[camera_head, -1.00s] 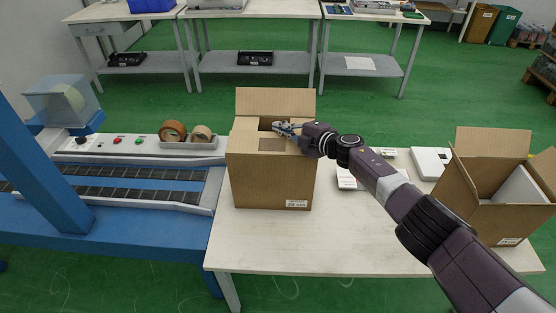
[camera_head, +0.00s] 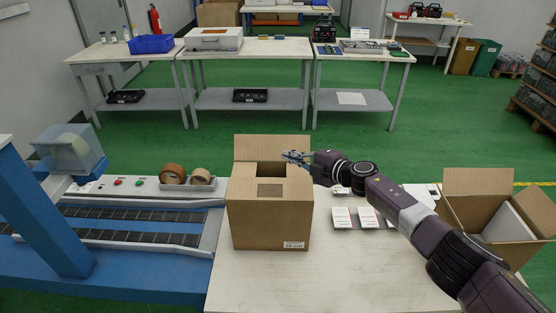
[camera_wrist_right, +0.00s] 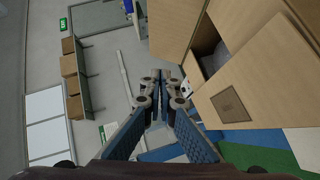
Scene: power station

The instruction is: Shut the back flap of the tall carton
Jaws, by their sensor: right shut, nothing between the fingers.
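The tall carton (camera_head: 270,226) stands upright on the white table, with a dark gap in its top. Its back flap (camera_head: 271,147) stands up along the far edge. The front flap (camera_head: 243,191), with a brown patch, lies folded in over the near part of the top. My right gripper (camera_head: 289,157) is shut and empty, above the carton's top at the right, overlapping the flap's lower right in the head view. In the right wrist view the shut fingers (camera_wrist_right: 160,80) are beside the carton (camera_wrist_right: 262,85); touching is unclear. My left gripper is out of view.
An open carton (camera_head: 490,215) stands at the table's right. Small white boxes (camera_head: 368,217) lie between the cartons, partly behind my right arm. Tape rolls (camera_head: 187,175) sit on the blue conveyor machine at left. The table's front is clear.

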